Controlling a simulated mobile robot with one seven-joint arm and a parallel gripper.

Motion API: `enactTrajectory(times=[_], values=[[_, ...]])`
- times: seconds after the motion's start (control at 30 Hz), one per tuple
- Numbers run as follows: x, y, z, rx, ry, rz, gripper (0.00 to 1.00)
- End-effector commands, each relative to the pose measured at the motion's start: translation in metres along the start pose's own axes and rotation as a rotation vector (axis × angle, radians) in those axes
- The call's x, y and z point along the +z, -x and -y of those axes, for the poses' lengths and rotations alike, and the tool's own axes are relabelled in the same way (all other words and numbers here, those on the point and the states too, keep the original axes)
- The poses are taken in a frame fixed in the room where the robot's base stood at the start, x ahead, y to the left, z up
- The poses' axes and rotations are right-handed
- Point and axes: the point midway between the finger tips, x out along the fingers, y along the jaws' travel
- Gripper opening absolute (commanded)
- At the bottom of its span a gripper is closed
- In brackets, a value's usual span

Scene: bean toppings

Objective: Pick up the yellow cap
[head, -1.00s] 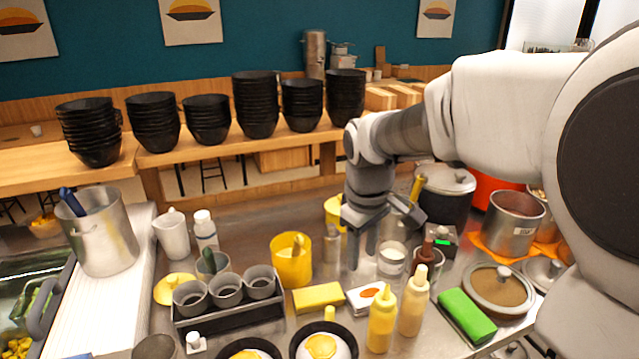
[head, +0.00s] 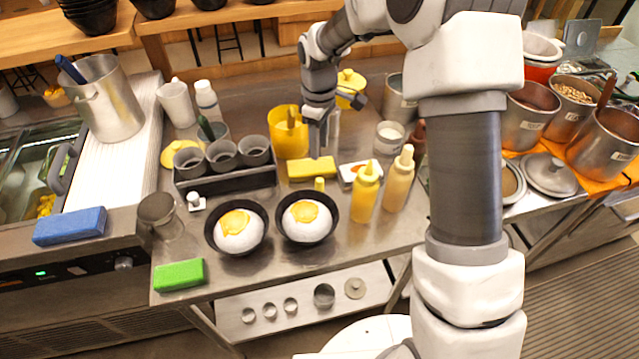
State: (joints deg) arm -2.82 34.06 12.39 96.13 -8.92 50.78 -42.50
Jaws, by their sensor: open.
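A yellow cap-like lid (head: 180,153) with a small knob lies on the steel counter, left of the yellow cup and behind the grey cup rack. Another yellow lidded thing (head: 350,84) stands farther back, behind my gripper. A small upright yellow piece (head: 319,184) stands between the yellow block and the bowls. I cannot tell for sure which one is the yellow cap. My gripper (head: 322,146) is open and empty, pointing down just right of the yellow cup (head: 288,140) and over or just behind the yellow block (head: 313,168). It touches no yellow lid that I can see.
A rack of grey cups (head: 225,172) stands between the left lid and two black bowls (head: 237,246). Squeeze bottles (head: 366,192) and a white jar (head: 390,137) stand to the right. A green block (head: 179,275) lies front left. Clear counter shows right of the bowls.

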Motion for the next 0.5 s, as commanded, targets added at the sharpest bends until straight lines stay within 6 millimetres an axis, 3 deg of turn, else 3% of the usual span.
enactTrajectory(times=[0.1,0.3,0.5], values=[[0.001,-0.029,0.001,-0.005,0.000,0.004,0.46],[0.001,-0.066,0.001,-0.003,-0.001,0.002,0.46],[0.001,-0.080,0.000,0.000,-0.002,0.001,0.46]])
